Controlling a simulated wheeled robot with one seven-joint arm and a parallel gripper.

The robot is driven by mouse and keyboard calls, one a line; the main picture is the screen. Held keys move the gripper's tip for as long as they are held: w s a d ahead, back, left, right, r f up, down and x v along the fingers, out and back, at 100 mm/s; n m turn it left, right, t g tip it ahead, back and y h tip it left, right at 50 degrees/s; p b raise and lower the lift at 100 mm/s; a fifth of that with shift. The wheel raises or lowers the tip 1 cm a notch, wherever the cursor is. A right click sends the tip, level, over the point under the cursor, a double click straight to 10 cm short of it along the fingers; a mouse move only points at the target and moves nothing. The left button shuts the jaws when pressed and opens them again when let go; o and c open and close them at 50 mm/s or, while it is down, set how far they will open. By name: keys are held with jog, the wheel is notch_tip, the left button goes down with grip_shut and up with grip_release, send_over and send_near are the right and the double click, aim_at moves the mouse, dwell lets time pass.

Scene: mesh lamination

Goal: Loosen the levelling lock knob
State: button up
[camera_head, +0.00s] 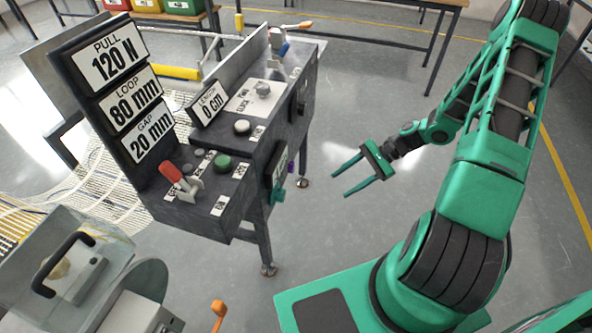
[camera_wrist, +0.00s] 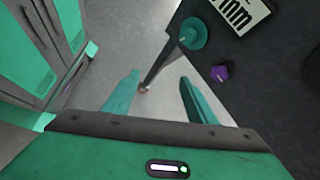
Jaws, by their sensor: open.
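The dark machine cabinet (camera_head: 250,185) stands left of my gripper (camera_head: 340,185). Its side bears a round teal knob (camera_head: 278,182) and a small purple knob (camera_head: 290,168). The wrist view shows the teal knob (camera_wrist: 193,34) at the top and the purple knob (camera_wrist: 220,73) below it, beyond my right finger. No readable label tells which is the levelling lock knob. My gripper, also in the wrist view (camera_wrist: 158,78), is open and empty. Its fingers point toward the cabinet side with a gap between, touching neither knob.
The cabinet top carries a red lever (camera_head: 175,178), a green button (camera_head: 222,162) and a white button (camera_head: 242,127). A sign panel (camera_head: 118,85) rises at the left. A cabinet leg (camera_head: 264,245) reaches the floor. The grey floor (camera_head: 370,110) around my gripper is clear.

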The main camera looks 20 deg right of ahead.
jog(key=w+a+f+m+t+y, duration=0.3)
jog(key=f, duration=0.1)
jog(key=m+t+y, duration=0.1)
jog(key=m+t, duration=0.6)
send_near(291, 168)
jog(key=w+a+f, duration=0.1)
jog(key=w+a, duration=0.4)
jog(key=w, duration=0.1)
jog(key=shift+a+f, duration=0.25)
jog(key=shift+f, duration=0.15)
jog(key=shift+w, duration=0.1)
jog(key=c, duration=1.1)
